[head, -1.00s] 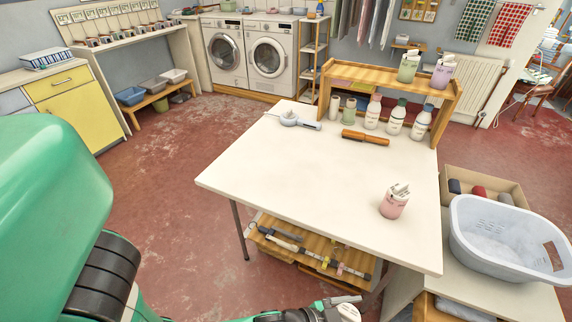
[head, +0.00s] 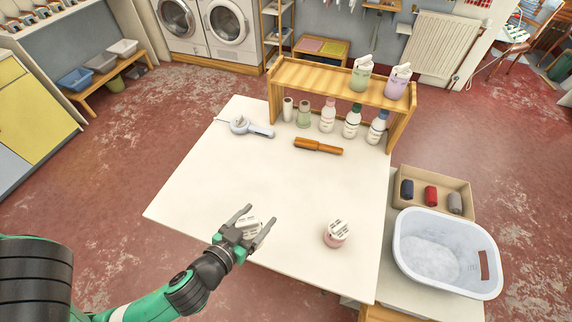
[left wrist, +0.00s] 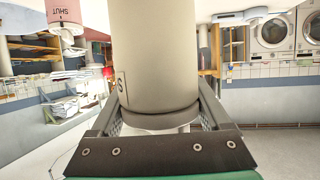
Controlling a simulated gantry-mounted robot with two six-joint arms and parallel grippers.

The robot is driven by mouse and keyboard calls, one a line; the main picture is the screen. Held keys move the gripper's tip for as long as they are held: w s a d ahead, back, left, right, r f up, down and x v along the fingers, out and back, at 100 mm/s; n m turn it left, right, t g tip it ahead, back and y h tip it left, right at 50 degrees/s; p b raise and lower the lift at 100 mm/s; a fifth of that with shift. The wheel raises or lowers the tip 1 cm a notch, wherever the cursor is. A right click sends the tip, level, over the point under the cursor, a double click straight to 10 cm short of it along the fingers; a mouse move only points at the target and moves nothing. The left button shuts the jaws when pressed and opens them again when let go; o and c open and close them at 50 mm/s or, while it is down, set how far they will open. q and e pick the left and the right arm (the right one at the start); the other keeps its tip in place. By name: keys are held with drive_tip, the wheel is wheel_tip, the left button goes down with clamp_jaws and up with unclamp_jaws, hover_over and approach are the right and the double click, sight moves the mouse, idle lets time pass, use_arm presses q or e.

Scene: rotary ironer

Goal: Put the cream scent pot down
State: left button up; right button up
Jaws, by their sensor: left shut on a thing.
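The cream scent pot (left wrist: 155,55) fills the middle of the left wrist view, between the two fingers of my left gripper (left wrist: 157,100). In the head view, my left gripper (head: 260,215) is over the front part of the white table (head: 240,180), shut on the pot (head: 247,221). The gripper hides much of the pot there, so I cannot tell whether its base touches the table. My right gripper is not in view.
A pink pot (head: 336,238) stands to the right on the table. An orange-handled tool (head: 318,146), a pale blue tool (head: 245,128) and a wooden shelf (head: 330,85) with bottles are at the back. The table's middle is clear. A basket (head: 447,252) stands right of the table.

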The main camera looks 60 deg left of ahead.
use_arm(q)
drive_tip(key=shift+a+f+b, duration=0.2)
drive_tip(key=shift+f+b, duration=0.1)
drive_tip(key=w+a+f+b, duration=0.1)
drive_tip(key=w+a+f, duration=0.2)
drive_tip(key=f, duration=0.1)
drive_tip(key=w+a+f+b, duration=0.1)
drive_tip(key=w+a+f, duration=0.2)
drive_tip(key=f, duration=0.1)
drive_tip(key=w+a+f+b, duration=0.1)
drive_tip(key=w+a+f, duration=0.2)
drive_tip(key=a, duration=0.1)
drive_tip(key=shift+f, duration=0.75)
